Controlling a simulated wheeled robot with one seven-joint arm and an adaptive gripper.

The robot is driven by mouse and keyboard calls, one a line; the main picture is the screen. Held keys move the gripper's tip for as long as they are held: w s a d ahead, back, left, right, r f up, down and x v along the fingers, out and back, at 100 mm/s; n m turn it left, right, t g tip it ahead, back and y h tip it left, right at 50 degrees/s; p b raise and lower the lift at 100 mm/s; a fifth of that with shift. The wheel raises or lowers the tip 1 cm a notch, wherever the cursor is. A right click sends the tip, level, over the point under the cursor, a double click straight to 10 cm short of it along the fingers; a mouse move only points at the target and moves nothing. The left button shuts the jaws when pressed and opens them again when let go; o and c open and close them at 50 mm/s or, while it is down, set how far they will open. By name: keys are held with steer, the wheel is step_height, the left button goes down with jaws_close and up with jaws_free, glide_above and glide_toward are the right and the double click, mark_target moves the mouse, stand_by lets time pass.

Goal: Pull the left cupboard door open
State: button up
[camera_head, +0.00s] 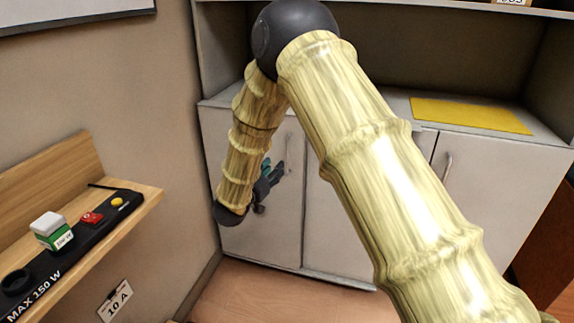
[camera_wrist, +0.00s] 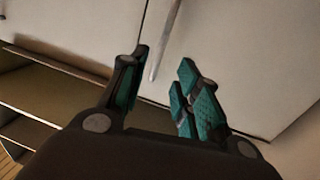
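The left cupboard door (camera_head: 283,225) is light grey and looks shut, flush with the cupboard front. My arm hides part of it. Its slim metal handle (camera_head: 289,152) stands upright near its right edge. My gripper (camera_head: 270,174), with dark and teal fingers, is in front of this door, just left of the handle and slightly lower. In the wrist view my gripper (camera_wrist: 163,60) is open, with nothing held. There the handle (camera_wrist: 167,38) runs between and beyond the fingertips; I cannot tell whether they touch it. The door (camera_wrist: 245,50) fills the right side of that view.
Other cupboard doors (camera_head: 480,185) stand to the right. A yellow mat (camera_head: 470,115) lies on the counter above. A wooden wall shelf (camera_head: 130,215) with a black switch strip is at left. The floor (camera_head: 290,298) before the cupboard shows no loose objects.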

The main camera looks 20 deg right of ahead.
steer(key=b, duration=0.2)
glide_above(287, 172)
steer(key=shift+w+d+r, duration=0.1)
steer(key=shift+w+r, duration=0.2)
steer(key=shift+r, duration=0.1)
jaws_close()
